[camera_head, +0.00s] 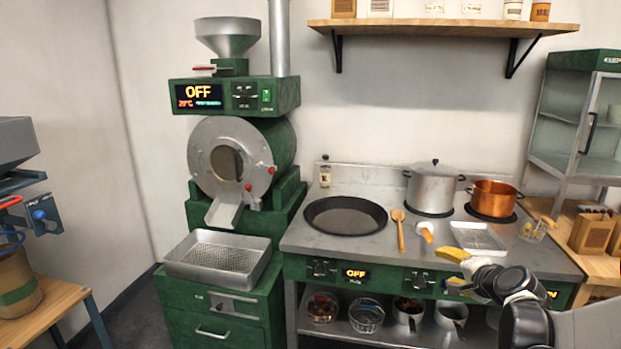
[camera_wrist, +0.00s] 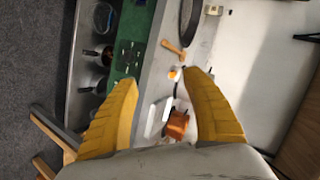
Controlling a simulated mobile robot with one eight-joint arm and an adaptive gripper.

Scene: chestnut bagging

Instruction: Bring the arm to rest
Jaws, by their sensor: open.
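My gripper (camera_head: 453,269) is at the lower right of the head view, in front of the stove counter's front edge. Its yellow fingers are spread wide in the wrist view (camera_wrist: 160,88), with nothing between them. My arm reaches in from the right edge of the head view. The stove counter (camera_head: 375,248) lies behind and below the fingers, and I cannot tell the exact gap. Part of the counter's front panel is hidden behind my gripper.
On the counter are a black pan (camera_head: 345,215), a wooden spoon (camera_head: 399,235), a metal tray (camera_head: 477,238), a steel pot (camera_head: 432,190) and a copper pot (camera_head: 493,198). A green roaster (camera_head: 243,160) stands left. A glass-door cabinet (camera_head: 580,120) stands right. Grey floor (camera_wrist: 30,60) is open in front.

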